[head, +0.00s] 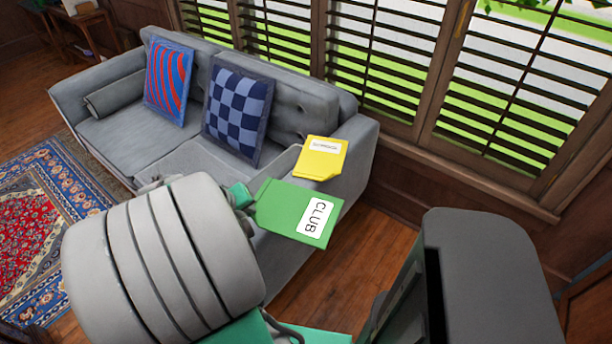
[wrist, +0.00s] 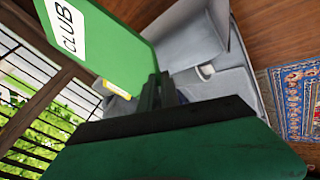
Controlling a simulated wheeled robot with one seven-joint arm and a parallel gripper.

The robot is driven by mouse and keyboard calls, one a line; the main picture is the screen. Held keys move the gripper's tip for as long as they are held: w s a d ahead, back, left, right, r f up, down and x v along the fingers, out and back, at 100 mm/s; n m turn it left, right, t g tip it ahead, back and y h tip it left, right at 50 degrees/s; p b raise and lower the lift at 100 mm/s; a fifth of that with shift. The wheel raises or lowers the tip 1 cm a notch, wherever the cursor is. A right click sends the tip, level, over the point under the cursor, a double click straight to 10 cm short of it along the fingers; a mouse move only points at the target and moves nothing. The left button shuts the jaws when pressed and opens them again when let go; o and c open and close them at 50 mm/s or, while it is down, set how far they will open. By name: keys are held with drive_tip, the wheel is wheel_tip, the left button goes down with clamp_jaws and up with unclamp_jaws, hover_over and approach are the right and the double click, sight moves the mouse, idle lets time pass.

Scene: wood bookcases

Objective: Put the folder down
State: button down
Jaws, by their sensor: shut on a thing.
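A green folder (head: 292,211) with a white label reading CLUB is held out in front of my arm in the head view. In the wrist view the green folder (wrist: 112,42) fills the upper left. My gripper (wrist: 155,88) is shut on its edge. In the head view my gripper is mostly hidden behind my arm. The folder appears above the near right end of a grey sofa (head: 100,75); I cannot tell how high above it.
A yellow folder (head: 321,158) lies on the sofa's right arm. A striped cushion (head: 168,82) and a checkered cushion (head: 237,112) lean on the backrest. A patterned rug (head: 40,230) covers the floor at left. Shuttered windows (head: 385,50) stand behind the sofa.

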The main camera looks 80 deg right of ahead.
drive_tip(key=shift+n+t, duration=0.4)
drive_tip(key=shift+n, duration=0.2)
drive_tip(key=w+d+f, duration=0.2)
drive_tip(key=d+f, duration=0.1)
drive_tip(key=d, duration=0.1)
drive_tip(key=w+d+f, duration=0.2)
drive_tip(key=d+f, duration=0.1)
drive_tip(key=d, duration=0.1)
drive_tip(key=w+d+f+b, duration=0.1)
drive_tip(key=w+d+f, duration=0.1)
drive_tip(key=d+f, duration=0.1)
drive_tip(key=shift+w+d, duration=0.4)
drive_tip(key=shift+d, duration=0.15)
drive_tip(key=shift+w+d+f, duration=0.1)
drive_tip(key=shift+d+f, duration=0.05)
drive_tip(key=shift+f, duration=0.1)
drive_tip(key=shift+w+d+f, duration=0.1)
drive_tip(key=shift+d+f, duration=0.1)
drive_tip(key=shift+f, duration=1.55)
drive_tip(key=shift+f+b, duration=0.15)
drive_tip(key=shift+b, duration=0.2)
drive_tip(key=c, duration=1.6)
unclamp_jaws()
